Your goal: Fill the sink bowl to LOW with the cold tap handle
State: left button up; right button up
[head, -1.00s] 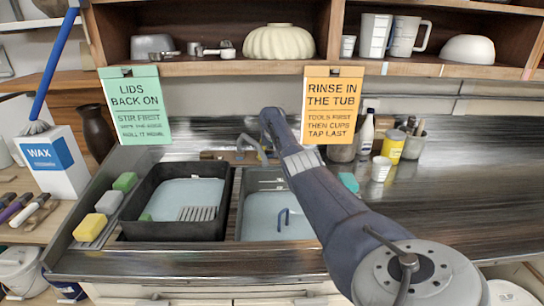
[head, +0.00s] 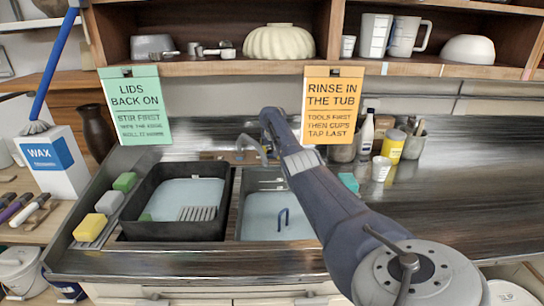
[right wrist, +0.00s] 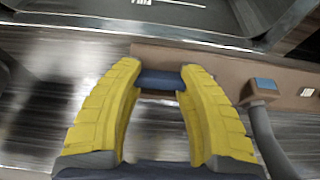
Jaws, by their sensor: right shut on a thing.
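The sink bowl (head: 262,178) is the right-hand basin, partly hidden by my right arm. Its lower part is pale blue, and a small blue hooked shape shows in it. The curved grey tap spout (head: 252,147) stands behind it; it also shows at the right of the right wrist view (right wrist: 265,135). In the right wrist view, my right gripper (right wrist: 160,85) has its yellow fingers shut on the dark blue cold tap handle (right wrist: 160,79). In the head view, my arm hides the handle and fingertips. Level marks are not readable. My left gripper is not in view.
A black tub (head: 175,230) with a grey rack stands left of the bowl. Sponges (head: 90,227) lie on its left. A white cup (head: 380,168) and bottles stand right of my arm. Two signs (head: 135,105) hang above. The right counter is mostly clear.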

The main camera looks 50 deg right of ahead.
jog(key=shift+s+a+f, duration=0.1)
jog(key=shift+f, duration=0.2)
jog(key=shift+c, duration=0.2)
jog(key=n+h, duration=0.1)
jog(key=n, duration=0.3)
jog(key=shift+f+n+g, duration=0.1)
jog(key=shift+n+g, duration=0.3)
jog(key=shift+c, duration=0.2)
jog(key=shift+s, duration=0.1)
jog(key=o, duration=1.2)
jog(key=shift+o, duration=1.2)
jog(key=shift+a, duration=0.1)
jog(key=shift+o, duration=0.2)
jog(key=shift+s+d, duration=0.15)
jog(key=shift+d, duration=0.3)
jog(key=shift+w+a+r, duration=0.2)
jog(key=shift+r, duration=0.1)
jog(key=shift+a+r, duration=0.3)
jog(key=shift+r, duration=0.35)
jog(key=v, duration=0.6)
jog(key=shift+s, duration=0.25)
